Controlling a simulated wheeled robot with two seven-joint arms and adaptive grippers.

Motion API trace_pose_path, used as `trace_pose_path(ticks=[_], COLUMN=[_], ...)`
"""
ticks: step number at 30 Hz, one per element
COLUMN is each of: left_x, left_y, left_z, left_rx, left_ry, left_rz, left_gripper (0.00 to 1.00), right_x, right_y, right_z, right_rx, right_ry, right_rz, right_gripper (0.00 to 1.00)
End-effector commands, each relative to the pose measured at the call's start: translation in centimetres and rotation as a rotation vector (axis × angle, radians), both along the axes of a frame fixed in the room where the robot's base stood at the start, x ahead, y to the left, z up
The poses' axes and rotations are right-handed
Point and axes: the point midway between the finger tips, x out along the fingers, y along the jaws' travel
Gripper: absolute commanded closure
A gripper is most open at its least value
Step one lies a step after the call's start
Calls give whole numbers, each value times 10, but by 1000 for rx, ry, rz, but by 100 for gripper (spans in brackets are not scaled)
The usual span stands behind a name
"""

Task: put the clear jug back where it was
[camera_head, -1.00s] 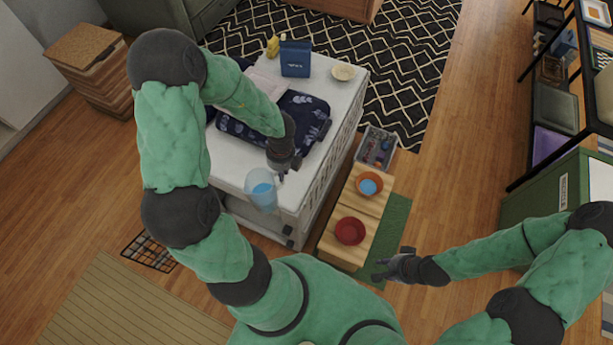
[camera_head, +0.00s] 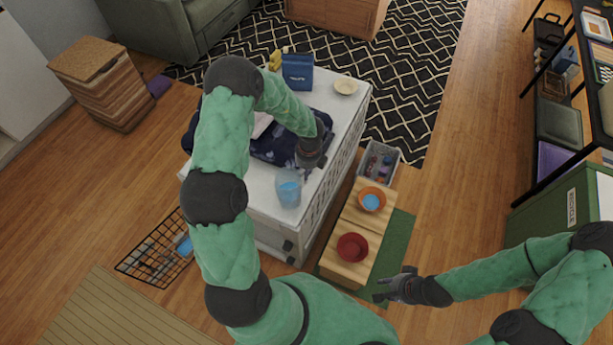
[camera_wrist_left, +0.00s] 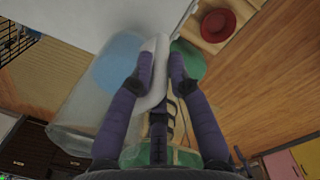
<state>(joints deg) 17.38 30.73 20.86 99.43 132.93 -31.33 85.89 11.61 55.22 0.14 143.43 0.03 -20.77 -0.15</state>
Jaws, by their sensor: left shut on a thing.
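The clear jug (camera_head: 289,188) holds blue liquid and is at the near end of the white table (camera_head: 238,192). My left gripper (camera_head: 307,173) is shut on its handle. In the left wrist view, the jug (camera_wrist_left: 85,120) shows to the left, with its pale handle (camera_wrist_left: 156,72) between the fingers. I cannot tell whether the jug's base touches the tabletop. My right gripper (camera_head: 388,289) is empty and looks open, low beside the wooden bench.
The wooden bench (camera_head: 340,268) holds a red bowl (camera_head: 352,247) and an orange bowl (camera_head: 371,200) with blue inside. A grey bin (camera_head: 378,163) stands behind it. Dark patterned cloth (camera_head: 270,150), a blue box (camera_head: 297,72) and a cream bowl (camera_head: 346,86) lie on the table. A wire basket (camera_head: 158,250) is on the floor.

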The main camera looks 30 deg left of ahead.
Motion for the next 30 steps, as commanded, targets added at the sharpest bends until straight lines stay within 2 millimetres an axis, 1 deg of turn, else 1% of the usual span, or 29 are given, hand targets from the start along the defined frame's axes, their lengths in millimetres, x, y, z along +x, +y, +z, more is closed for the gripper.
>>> trace_pose_path(ticks=[3, 6, 19, 20, 21, 22, 30], left_x=[0, 0, 1, 0, 0, 0, 0], left_y=[0, 0, 0, 0, 0, 0, 0], left_z=[-18, -30, -34, -34, -34, -34, -34], left_rx=[0, 0, 0, -1, -1, -1, 0], left_ry=[2, 2, 0, 0, 0, 0, 1], left_rz=[0, 0, 0, 0, 0, 0, 0], left_gripper=[100, 100, 100, 75, 64, 57, 57], right_x=[0, 0, 0, 0, 0, 0, 0], right_y=[0, 0, 0, 0, 0, 0, 0], right_z=[-9, -15, -15, -14, -14, -14, -15], right_rx=[0, 0, 0, 0, 0, 0, 0], right_ry=[0, 0, 0, 0, 0, 0, 0], right_rz=[0, 0, 0, 0, 0, 0, 0], right_gripper=[68, 68, 68, 68, 68, 68, 68])
